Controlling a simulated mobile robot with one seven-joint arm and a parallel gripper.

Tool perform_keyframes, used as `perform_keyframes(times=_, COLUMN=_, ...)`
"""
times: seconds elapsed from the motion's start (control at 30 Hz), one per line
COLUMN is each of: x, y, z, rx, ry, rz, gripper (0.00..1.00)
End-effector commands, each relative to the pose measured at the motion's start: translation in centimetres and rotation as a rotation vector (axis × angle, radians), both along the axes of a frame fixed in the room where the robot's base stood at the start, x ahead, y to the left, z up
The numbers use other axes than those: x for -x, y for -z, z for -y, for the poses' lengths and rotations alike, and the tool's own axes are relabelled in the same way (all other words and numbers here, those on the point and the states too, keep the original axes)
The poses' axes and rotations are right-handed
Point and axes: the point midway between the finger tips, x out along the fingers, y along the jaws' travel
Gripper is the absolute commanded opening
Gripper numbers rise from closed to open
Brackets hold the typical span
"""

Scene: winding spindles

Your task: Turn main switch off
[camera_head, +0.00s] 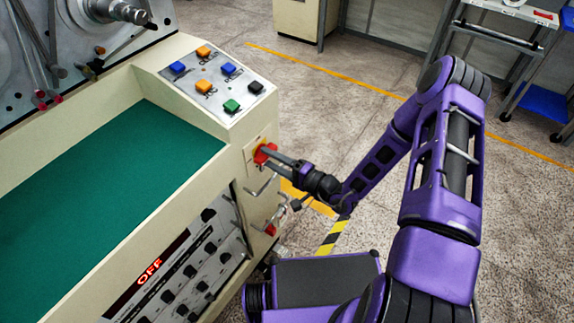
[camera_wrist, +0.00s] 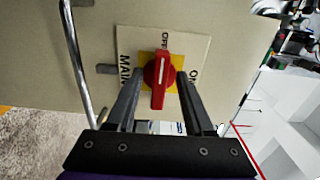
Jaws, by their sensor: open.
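The main switch is a red rotary knob (camera_wrist: 159,82) on a yellow plate (camera_wrist: 148,58), set in a beige panel marked MAIN, OFF and ON. Its bar lies nearly upright in the wrist view, with the white mark at the upper end, towards OFF. In the head view the red knob (camera_head: 264,153) sits on the end face of the beige machine. My gripper (camera_wrist: 158,76) is open, its two dark fingers on either side of the knob with gaps visible. It also shows in the head view (camera_head: 272,157), reaching in from the right.
A red-lit OFF display (camera_head: 149,271) is on the machine's front. Coloured buttons (camera_head: 204,86) are on the sloped panel above the switch. A metal handle (camera_wrist: 77,62) stands left of the knob in the wrist view. Open floor (camera_head: 330,110) lies behind my arm.

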Motion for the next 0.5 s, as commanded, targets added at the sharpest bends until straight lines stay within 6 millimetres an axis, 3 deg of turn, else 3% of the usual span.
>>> perform_keyframes(times=0.17, x=1.6, y=0.1, z=2.1, rx=0.002, ry=0.003, rz=-0.003, gripper=0.53)
perform_keyframes(times=0.5, x=6.7, y=0.1, z=8.8, rx=0.002, ry=0.006, rz=-0.001, gripper=0.53)
